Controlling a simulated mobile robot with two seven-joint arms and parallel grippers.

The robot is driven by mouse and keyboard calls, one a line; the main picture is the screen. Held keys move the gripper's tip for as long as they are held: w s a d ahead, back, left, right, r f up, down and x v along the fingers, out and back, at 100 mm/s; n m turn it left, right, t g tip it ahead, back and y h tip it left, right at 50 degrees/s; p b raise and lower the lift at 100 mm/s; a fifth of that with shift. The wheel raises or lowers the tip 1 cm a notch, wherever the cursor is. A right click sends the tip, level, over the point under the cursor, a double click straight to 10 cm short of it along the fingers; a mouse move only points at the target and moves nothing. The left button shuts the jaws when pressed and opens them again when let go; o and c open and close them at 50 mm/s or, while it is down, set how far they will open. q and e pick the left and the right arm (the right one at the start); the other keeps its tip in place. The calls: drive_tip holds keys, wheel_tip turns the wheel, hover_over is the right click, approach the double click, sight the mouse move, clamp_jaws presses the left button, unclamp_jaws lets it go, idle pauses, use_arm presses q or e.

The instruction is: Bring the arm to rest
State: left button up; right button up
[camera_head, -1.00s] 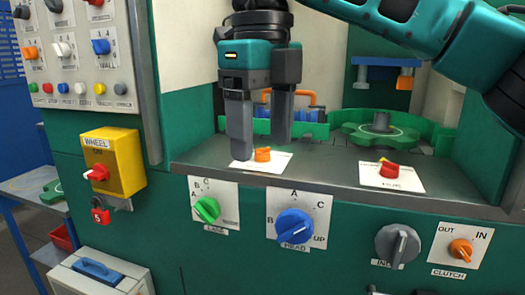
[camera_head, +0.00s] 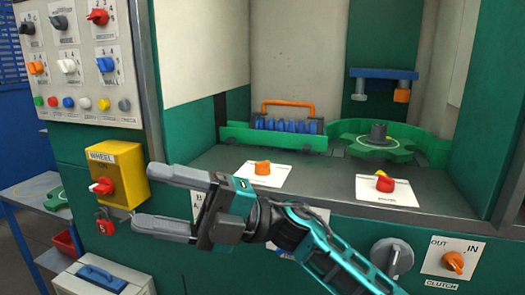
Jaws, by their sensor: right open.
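My right gripper (camera_head: 145,197) comes in from the lower right and points left, in front of the green machine's front panel. Its two grey fingers are wide apart with nothing between them. The fingertips are close to the yellow WHEEL box (camera_head: 130,172) with its red knob (camera_head: 102,186); I cannot tell whether they touch it. My right forearm (camera_head: 335,255) reaches down to the bottom edge. The gripper and arm cover most of the lower panel's left and middle dials. My left gripper is not in view.
An orange knob (camera_head: 262,168) and a red knob (camera_head: 384,183) stand on white plates on the grey ledge. A grey dial (camera_head: 392,258) and an orange CLUTCH knob (camera_head: 453,262) are at right. A red padlock (camera_head: 105,223) hangs below the yellow box.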

drive_tip(key=w+d+f+m+t+h+p, duration=0.1)
drive_tip(key=w+d+f+m+t+h, duration=0.5)
drive_tip(key=m+t, duration=0.8)
drive_tip(key=w+d+f+m+t+h+p, duration=0.1)
drive_tip(key=w+d+f+m+t+h, duration=0.15)
drive_tip(key=d+f+m+t, duration=1)
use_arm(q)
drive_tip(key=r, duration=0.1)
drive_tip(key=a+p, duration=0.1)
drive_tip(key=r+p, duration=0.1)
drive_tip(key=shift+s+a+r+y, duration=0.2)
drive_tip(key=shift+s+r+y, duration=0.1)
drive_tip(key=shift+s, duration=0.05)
use_arm(e)
drive_tip(key=s+d+f+m+g+h, duration=0.4)
drive_tip(key=s+f, duration=0.4)
drive_tip(key=f, duration=0.2)
drive_tip(key=s+d+f+m+g+h, duration=0.4)
drive_tip(key=s+d+f+m+h, duration=0.3)
drive_tip(key=s+f, duration=0.2)
drive_tip(key=shift+s+d+f+g, duration=0.25)
drive_tip(key=shift+s+f+g, duration=0.1)
drive_tip(key=shift+f, duration=0.55)
